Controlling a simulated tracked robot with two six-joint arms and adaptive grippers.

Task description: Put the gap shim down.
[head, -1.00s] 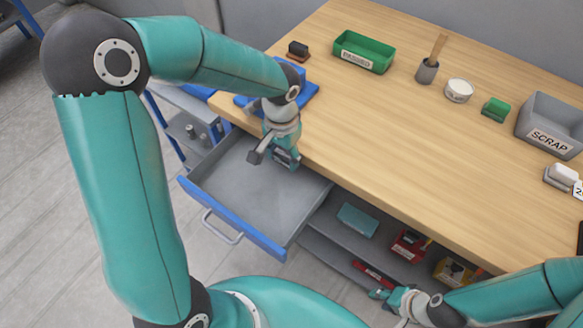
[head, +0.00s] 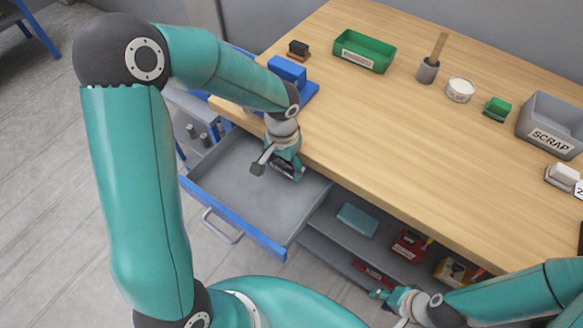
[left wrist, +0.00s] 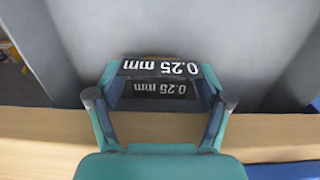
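The gap shim (left wrist: 160,68) is a dark block marked 0.25 mm in white, in the left wrist view. It spans the gap between the fingertips of my left gripper (left wrist: 161,78), which appear closed against its two ends. In the head view my left gripper (head: 286,172) points down inside the open drawer (head: 240,195), near its back right side under the table edge. The shim is a small dark shape there; I cannot tell whether it touches the drawer floor. My right gripper (head: 380,294) is low by the shelves; its opening is too small to judge.
The grey drawer has a blue front and is otherwise mostly empty. The wooden tabletop (head: 400,150) carries a green tray (head: 364,51), a blue fixture (head: 288,72), a brush in a pot (head: 428,70), a white tin (head: 460,90) and a grey SCRAP bin (head: 551,124). Shelves hold boxes (head: 357,219).

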